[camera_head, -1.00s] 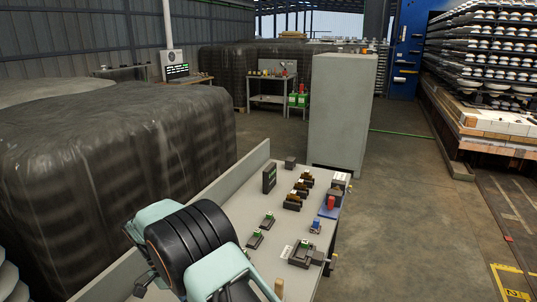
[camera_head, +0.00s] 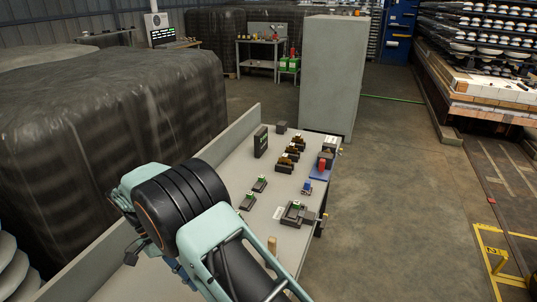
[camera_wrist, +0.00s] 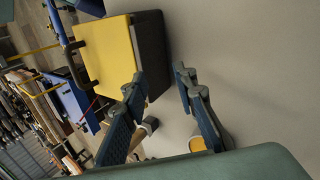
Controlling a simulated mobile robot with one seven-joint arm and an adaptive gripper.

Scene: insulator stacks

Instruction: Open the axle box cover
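My gripper (camera_wrist: 159,76) is open and empty in the wrist view, its two dark blue fingers well apart. A box with a yellow face (camera_wrist: 103,55), a black side and a dark bar handle (camera_wrist: 78,64) lies just beyond the left finger; I cannot tell whether they touch. No part is clearly recognisable as the axle box cover; this yellow and black box may be it. In the head view my arm covers the near left of the grey workbench (camera_head: 222,190), and the fingers cannot be made out.
The workbench holds a dark upright box (camera_head: 261,141), several black and brown parts (camera_head: 289,160), a red and blue item (camera_head: 321,167) and a dark fixture (camera_head: 293,213). A grey cabinet (camera_head: 333,75) stands behind it. Open floor lies to the right.

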